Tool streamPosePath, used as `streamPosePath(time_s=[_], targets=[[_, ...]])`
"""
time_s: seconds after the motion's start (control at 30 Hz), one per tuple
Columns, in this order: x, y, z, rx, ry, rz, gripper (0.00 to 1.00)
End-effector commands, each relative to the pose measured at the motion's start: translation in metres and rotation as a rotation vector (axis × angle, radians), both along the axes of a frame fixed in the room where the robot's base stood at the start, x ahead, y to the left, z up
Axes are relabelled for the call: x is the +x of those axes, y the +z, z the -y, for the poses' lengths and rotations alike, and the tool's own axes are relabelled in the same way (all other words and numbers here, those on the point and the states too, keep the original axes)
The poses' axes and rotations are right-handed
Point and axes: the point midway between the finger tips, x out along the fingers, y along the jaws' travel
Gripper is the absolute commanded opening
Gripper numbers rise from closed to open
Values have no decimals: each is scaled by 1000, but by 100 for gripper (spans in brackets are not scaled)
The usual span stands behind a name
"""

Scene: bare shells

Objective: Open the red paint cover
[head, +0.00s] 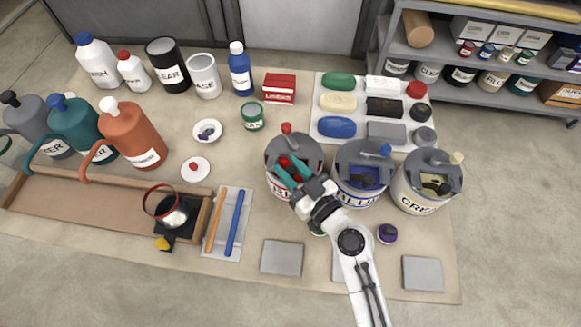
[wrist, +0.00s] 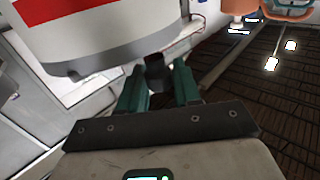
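The red paint can (head: 277,188) is a white bucket with a red label, standing at the middle of the mat. Its grey cover (head: 281,147) has a red knob (head: 286,128) at the back, and red shows through an opening in front. My gripper (head: 284,170) reaches over the front of this can, its teal fingers spread apart and partly hiding the top. In the wrist view, a large white can with a red band (wrist: 100,40) is close to the fingers (wrist: 157,80). A small dark piece (wrist: 155,68) shows between the fingertips; I cannot tell whether they touch it.
The blue paint can (head: 360,193) and the cream paint can (head: 418,201) stand close on the right. A small green jar (head: 252,117) and a red box (head: 279,88) are behind. A tray of coloured blocks (head: 345,118) lies at the back right. Grey square tiles (head: 282,258) lie in front.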

Motion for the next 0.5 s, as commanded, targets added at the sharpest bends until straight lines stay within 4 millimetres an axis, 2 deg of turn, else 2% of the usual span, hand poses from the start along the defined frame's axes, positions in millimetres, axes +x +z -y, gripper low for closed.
streamPosePath(time_s=[0.07,0.3,0.5], targets=[[0,0,0,0,0,0,25],[0,0,0,0,0,0,2],[0,0,0,0,0,0,0]])
